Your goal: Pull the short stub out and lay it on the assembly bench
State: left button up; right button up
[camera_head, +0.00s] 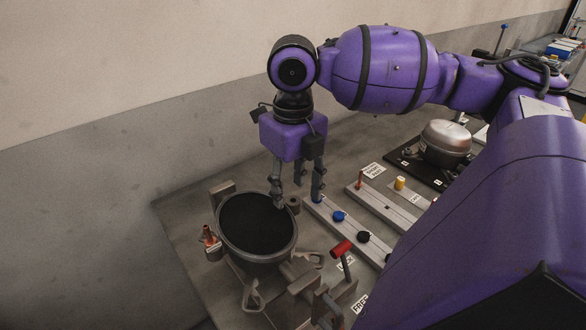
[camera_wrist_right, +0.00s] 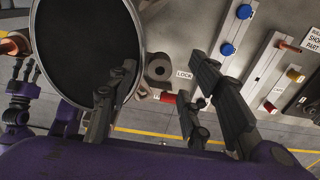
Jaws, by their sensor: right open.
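My right gripper (camera_head: 297,200) is open, pointing down at the right rim of a round pot with a black inside (camera_head: 256,222). A small grey ring with a hole (camera_head: 293,205) stands beside that rim, between the fingers; in the right wrist view the ring (camera_wrist_right: 158,68) is also between them. Contact cannot be told. A short copper stub (camera_head: 209,235) sticks up at the pot's left side. Which piece the task means is unclear. A purple gripper, apparently my left (camera_wrist_right: 25,80), shows small at the wrist view's left edge; its jaws are unclear. The grey bench (camera_head: 185,205) lies beneath.
A red-handled lever (camera_head: 341,248) stands right of the pot, near LOCK and FREE labels. Rails with blue and black knobs (camera_head: 338,216) and a yellow piece (camera_head: 400,183) lie to the right. A metal compressor shell (camera_head: 446,141) stands behind. The wall bounds the left.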

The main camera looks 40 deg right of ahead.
jog(key=shift+o, duration=1.1)
jog(key=shift+r, duration=0.1)
notch_tip(320, 180, up, 12)
